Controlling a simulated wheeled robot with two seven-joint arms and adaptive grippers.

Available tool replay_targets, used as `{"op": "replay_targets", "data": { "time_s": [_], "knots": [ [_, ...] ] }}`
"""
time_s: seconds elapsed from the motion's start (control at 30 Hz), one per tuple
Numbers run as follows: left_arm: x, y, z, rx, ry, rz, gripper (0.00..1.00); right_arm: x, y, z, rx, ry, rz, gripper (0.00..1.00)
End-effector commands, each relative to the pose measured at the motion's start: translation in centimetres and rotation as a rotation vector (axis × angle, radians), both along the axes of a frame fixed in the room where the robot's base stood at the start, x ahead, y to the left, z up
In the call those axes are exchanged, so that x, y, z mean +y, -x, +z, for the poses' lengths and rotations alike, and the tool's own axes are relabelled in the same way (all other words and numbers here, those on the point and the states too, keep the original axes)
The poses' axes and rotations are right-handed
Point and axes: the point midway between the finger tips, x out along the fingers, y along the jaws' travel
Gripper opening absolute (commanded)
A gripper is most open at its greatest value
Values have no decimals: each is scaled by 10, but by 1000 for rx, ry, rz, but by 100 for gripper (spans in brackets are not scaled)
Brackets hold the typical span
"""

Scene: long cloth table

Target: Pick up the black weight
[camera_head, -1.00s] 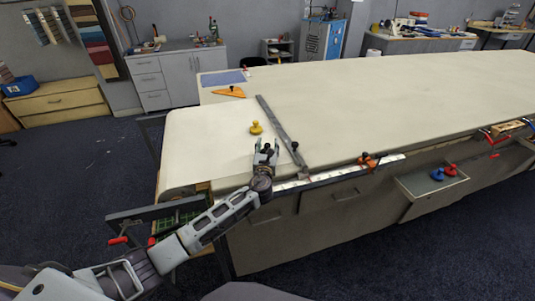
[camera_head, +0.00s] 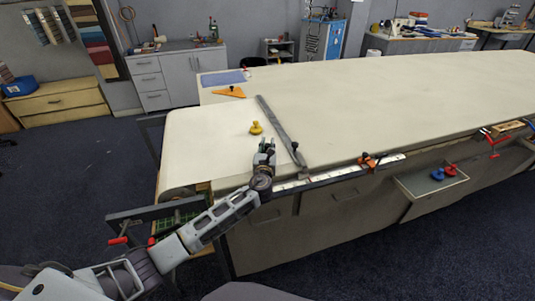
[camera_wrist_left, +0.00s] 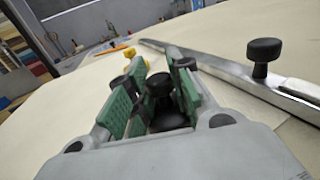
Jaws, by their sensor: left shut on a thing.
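The black weight (camera_wrist_left: 159,84) has a round knob and a wider dark base. In the left wrist view it stands between the two green-padded fingers of my left gripper (camera_wrist_left: 152,92), which are shut on it. In the head view my left gripper (camera_head: 265,152) is over the near left part of the cloth table (camera_head: 360,100), and it mostly hides the black weight there. I cannot tell whether the weight is touching the table. My right gripper is not in view.
A yellow weight (camera_head: 256,128) stands just beyond my left gripper. A long metal bar (camera_head: 275,122) with a black knob (camera_wrist_left: 264,50) lies to its right. An orange triangle (camera_head: 229,92) lies farther back. The middle and right of the table are clear.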

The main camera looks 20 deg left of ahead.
Motion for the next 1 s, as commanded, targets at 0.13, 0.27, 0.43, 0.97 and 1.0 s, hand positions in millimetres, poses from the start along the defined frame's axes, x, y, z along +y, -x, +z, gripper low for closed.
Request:
{"op": "replay_targets", "data": {
  "time_s": [0.13,0.27,0.43,0.97,1.0],
  "knots": [
    [0,-1,3,-4,0,0,0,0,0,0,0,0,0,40],
    [0,-1,3,-4,0,0,0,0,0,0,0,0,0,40],
    [0,-1,6,-5,1,0,0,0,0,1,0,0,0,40],
    [1,-1,68,-6,1,1,0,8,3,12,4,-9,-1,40],
    [0,-1,74,-7,1,0,0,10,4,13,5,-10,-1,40]
  ]
}}
